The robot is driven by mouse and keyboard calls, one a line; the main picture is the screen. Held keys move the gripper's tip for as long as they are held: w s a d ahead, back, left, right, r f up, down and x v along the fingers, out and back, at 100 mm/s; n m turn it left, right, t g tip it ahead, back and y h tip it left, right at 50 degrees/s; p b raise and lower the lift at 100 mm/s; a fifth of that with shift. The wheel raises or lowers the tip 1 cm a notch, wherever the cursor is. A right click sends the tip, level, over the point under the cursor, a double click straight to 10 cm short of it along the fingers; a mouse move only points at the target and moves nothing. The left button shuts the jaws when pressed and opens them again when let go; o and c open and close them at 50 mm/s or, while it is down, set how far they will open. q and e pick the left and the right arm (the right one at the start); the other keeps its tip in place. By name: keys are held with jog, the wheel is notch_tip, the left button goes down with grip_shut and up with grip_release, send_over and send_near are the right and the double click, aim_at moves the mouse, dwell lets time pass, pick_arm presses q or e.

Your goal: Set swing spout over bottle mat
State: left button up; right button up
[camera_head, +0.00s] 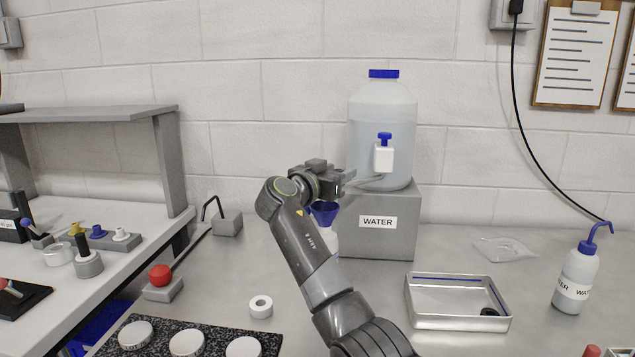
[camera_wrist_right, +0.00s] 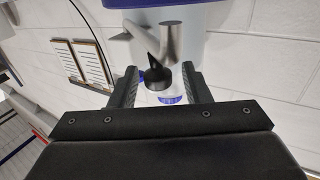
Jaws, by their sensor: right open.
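The swing spout (camera_head: 368,181) is a thin pale tube running left from the white tap with a blue handle on the water carboy (camera_head: 381,120). My right gripper (camera_head: 347,181) is at the spout's left end. In the right wrist view the fingers of my right gripper (camera_wrist_right: 160,78) are apart, with the dark tip of the grey spout (camera_wrist_right: 170,42) between them; contact cannot be told. I cannot pick out the bottle mat for certain. My left gripper is not in view.
The carboy stands on a grey block marked WATER (camera_head: 378,243). A metal tray (camera_head: 458,303) and wash bottle (camera_head: 577,277) are at right. A speckled slab (camera_head: 210,334) with round white lids is in front. A shelf (camera_head: 95,113) stands at left.

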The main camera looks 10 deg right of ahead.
pick_arm(q)
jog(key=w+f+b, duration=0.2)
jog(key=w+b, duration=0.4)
jog(key=b, duration=0.2)
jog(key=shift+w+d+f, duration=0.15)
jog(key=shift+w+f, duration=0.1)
pick_arm(e)
jog(key=v, duration=1.6)
jog(key=shift+s+a, duration=0.2)
jog(key=shift+a, duration=0.15)
